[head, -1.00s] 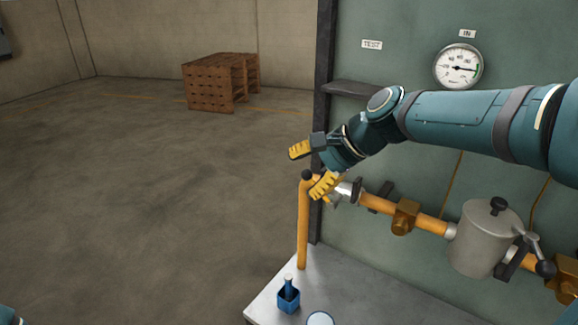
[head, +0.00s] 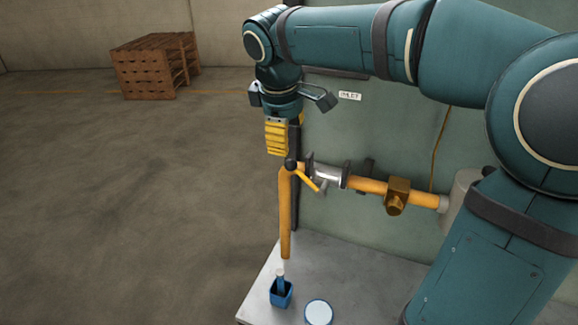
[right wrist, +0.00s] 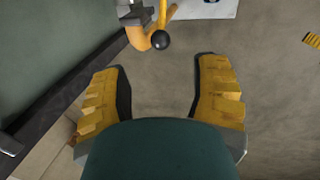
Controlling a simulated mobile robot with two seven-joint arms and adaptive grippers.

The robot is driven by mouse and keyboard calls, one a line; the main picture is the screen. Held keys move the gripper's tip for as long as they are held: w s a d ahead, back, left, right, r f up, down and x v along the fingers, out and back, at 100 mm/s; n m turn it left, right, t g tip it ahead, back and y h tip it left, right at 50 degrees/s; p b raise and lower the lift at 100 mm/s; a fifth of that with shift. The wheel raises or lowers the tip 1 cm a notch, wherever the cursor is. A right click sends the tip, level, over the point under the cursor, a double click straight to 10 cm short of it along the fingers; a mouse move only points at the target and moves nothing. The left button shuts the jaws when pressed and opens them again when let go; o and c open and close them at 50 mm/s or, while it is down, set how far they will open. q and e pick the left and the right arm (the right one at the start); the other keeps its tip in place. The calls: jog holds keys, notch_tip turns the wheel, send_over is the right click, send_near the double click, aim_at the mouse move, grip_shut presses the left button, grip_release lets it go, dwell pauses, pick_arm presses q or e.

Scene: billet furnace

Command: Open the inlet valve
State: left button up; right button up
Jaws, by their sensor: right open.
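The inlet valve (head: 327,175) is a silver body on the orange pipe, at the pipe's left end. Its thin yellow lever (head: 308,181) slants up and left to a black ball knob (head: 291,163), seen in front of the pipe's bend. My right gripper (head: 287,140) points down just above the knob, with its yellow fingers open and empty. In the right wrist view the knob (right wrist: 160,40) lies beyond the gap between the open fingers, apart from both. The left gripper is out of view.
A brass fitting (head: 397,196) sits along the pipe. A green panel (head: 340,125) is behind.

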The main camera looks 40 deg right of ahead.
aim_at(290, 161)
jog(key=b+x, duration=0.1)
jog(key=x, duration=0.9)
jog(key=shift+a, duration=0.1)
grip_shut()
